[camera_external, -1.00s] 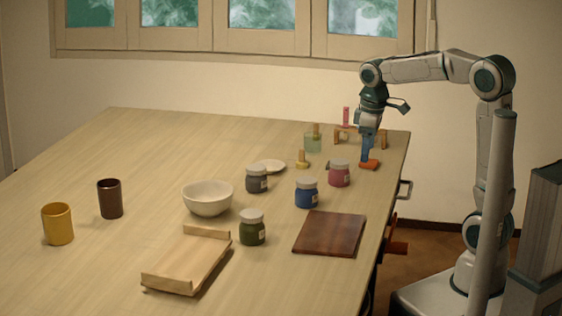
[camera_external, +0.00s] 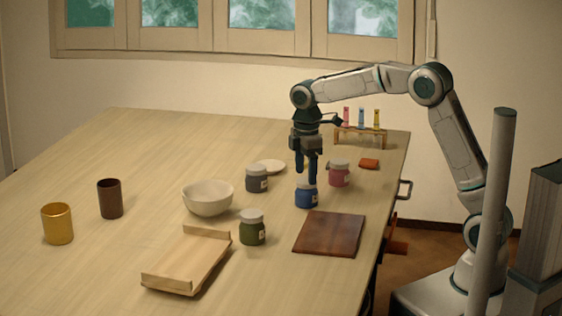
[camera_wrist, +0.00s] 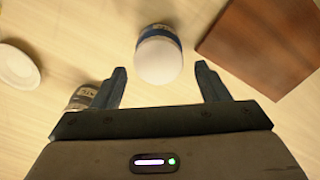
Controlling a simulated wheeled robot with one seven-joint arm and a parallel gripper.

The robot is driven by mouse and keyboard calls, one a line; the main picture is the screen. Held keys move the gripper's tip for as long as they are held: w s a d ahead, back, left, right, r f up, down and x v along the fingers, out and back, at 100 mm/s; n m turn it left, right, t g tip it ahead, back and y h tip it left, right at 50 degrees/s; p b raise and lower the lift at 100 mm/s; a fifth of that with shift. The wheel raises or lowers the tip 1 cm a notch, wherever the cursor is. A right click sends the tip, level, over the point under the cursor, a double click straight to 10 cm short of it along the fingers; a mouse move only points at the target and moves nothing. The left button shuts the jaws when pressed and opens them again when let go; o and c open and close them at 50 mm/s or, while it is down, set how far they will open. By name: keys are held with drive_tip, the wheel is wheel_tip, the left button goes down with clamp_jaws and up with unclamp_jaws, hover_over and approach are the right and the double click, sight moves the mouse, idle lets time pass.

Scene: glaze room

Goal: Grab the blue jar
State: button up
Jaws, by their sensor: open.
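The blue jar (camera_external: 306,198) stands upright on the table, behind the brown board. In the external view my gripper (camera_external: 306,180) points down over it, and its fingers hide part of the lid. In the wrist view the jar's pale lid (camera_wrist: 159,60) shows just ahead of and between the open fingertips, with a strip of blue below the lid. My gripper (camera_wrist: 160,82) is open with nothing between its fingers. I cannot tell whether the fingertips touch the jar.
A pink jar (camera_external: 339,174), grey jar (camera_external: 257,179) and green jar (camera_external: 252,229) stand close around. The brown board (camera_external: 329,234) lies in front. A white bowl (camera_external: 207,199) and wooden tray (camera_external: 188,263) are left. A test-tube rack (camera_external: 360,138) stands behind.

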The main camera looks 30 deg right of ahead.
sight(305, 181)
drive_tip(key=shift+w+f+p, duration=0.1)
drive_tip(key=shift+f+p, duration=0.2)
drive_tip(key=shift+f, duration=3.05)
drive_tip(key=c, duration=0.9)
